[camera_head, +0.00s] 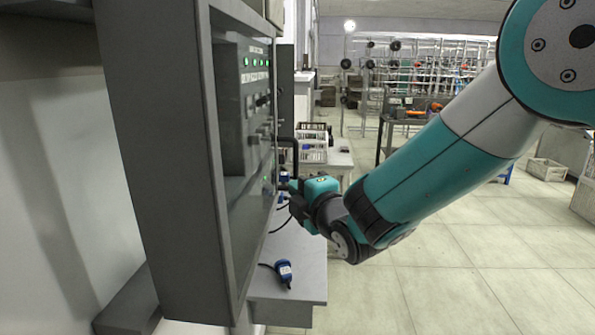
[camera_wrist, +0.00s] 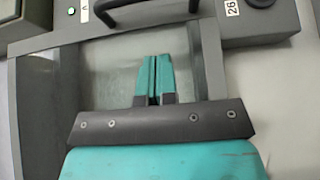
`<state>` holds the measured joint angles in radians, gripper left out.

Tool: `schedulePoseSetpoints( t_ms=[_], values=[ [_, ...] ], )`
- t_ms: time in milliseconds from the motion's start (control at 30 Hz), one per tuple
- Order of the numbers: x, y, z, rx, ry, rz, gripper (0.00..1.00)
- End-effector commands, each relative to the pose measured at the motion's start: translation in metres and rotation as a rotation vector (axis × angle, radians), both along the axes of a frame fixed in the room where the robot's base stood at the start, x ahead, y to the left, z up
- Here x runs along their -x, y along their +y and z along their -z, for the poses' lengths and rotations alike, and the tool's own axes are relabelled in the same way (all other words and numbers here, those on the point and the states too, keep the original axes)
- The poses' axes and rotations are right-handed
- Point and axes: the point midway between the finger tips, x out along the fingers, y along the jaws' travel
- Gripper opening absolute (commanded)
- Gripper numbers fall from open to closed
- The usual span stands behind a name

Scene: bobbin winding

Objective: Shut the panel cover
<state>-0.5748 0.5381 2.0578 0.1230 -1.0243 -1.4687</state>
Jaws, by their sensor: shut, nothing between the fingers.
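A grey control cabinet (camera_head: 165,150) stands at the left of the head view, seen at a steep angle. Its panel face (camera_head: 246,215) has a smooth, glossy lower area. In the wrist view a glossy grey plate (camera_wrist: 105,75) lies behind my fingers, framed by a raised grey edge (camera_wrist: 212,60) on the right. I cannot tell for sure which part is the cover or how far it stands open. My gripper (camera_wrist: 154,62) is shut and empty, its teal fingertips together in front of the plate. Contact cannot be told. In the head view my gripper (camera_head: 290,187) is beside the panel.
A black bar handle (camera_wrist: 150,8) crosses the top of the wrist view, near a lit green lamp (camera_wrist: 71,11). Green lamps (camera_head: 257,62) and switches sit higher on the panel. A blue plug-like item (camera_head: 284,272) lies on a grey ledge (camera_head: 300,255).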

Motion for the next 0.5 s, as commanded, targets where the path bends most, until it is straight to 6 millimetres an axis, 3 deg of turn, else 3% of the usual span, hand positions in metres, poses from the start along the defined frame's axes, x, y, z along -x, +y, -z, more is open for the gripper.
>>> schedulePoseSetpoints(
  t_ms=[167, 300, 500],
  values=[
    [-0.033, 0.017, -0.002, -0.001, 0.0, 0.001, 0.0],
    [-0.054, 0.008, -0.002, -0.001, 0.003, 0.004, 0.0],
    [-0.067, 0.006, -0.001, 0.0, 0.001, 0.001, 0.0]
  ],
)
